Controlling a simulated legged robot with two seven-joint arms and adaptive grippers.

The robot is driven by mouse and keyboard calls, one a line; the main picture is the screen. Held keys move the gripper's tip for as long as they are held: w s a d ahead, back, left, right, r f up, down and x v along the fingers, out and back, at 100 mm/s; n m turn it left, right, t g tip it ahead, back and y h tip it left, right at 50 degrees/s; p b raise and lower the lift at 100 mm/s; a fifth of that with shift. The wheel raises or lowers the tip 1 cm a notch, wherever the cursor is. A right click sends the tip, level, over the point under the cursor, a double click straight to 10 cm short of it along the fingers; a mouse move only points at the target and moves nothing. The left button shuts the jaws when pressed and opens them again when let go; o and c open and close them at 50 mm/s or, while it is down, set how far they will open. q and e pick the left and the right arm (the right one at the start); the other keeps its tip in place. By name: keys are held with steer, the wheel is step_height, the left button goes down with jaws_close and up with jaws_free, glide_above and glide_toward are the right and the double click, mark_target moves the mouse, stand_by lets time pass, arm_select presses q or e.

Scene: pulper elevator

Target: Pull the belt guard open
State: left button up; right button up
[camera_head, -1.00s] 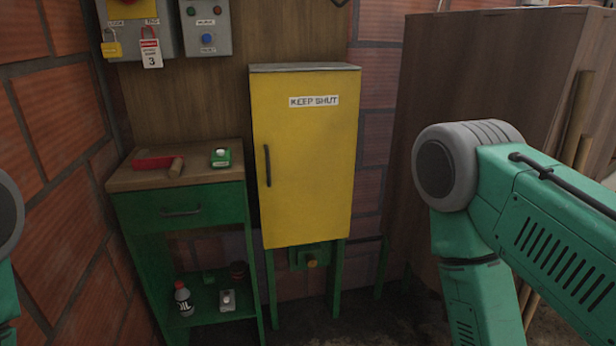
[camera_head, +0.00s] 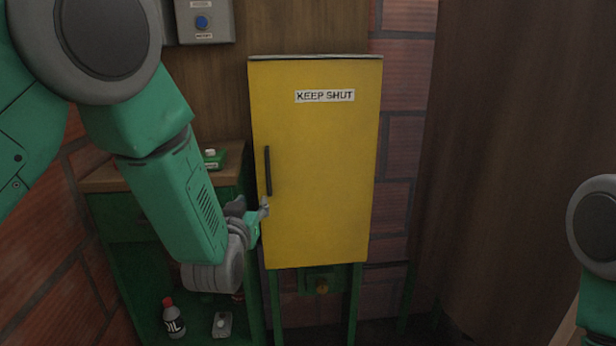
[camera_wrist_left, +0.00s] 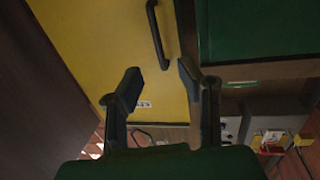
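The belt guard (camera_head: 325,170) is a tall yellow door with a "KEEP SHUT" label, and it is closed. Its black upright handle (camera_head: 268,171) is on its left side. My left gripper (camera_head: 252,207) is just below and to the left of the handle, in front of the guard's left edge. In the left wrist view the gripper (camera_wrist_left: 161,74) is open and empty, with the handle (camera_wrist_left: 157,35) beyond the fingertips and not between them. The guard (camera_wrist_left: 100,40) also fills much of that view. My right gripper is out of view.
A green cabinet with a wooden top (camera_head: 105,180) stands left of the guard, partly behind my left arm. An oil bottle (camera_head: 174,318) is on its lower shelf. A control box (camera_head: 203,22) hangs above. A brown wooden panel (camera_head: 500,150) stands to the right.

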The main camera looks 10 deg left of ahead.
mark_target(268, 173)
arm_select(q)
steer(key=shift+t, duration=0.3)
steer(key=w+b, duration=0.1)
steer(key=w, duration=0.3)
steer(key=w+r+b, duration=0.1)
steer(key=w, duration=0.4)
steer(key=w+b, duration=0.1)
steer(key=w, duration=0.3)
steer(key=shift+w+a+r, duration=0.15)
steer(key=shift+w+r, duration=0.05)
steer(key=shift+w+a, duration=0.35)
steer(key=shift+w, duration=0.25)
steer(key=shift+d, duration=0.4)
steer(key=shift+c, duration=0.9)
steer(key=shift+d+r, duration=0.1)
jaws_close()
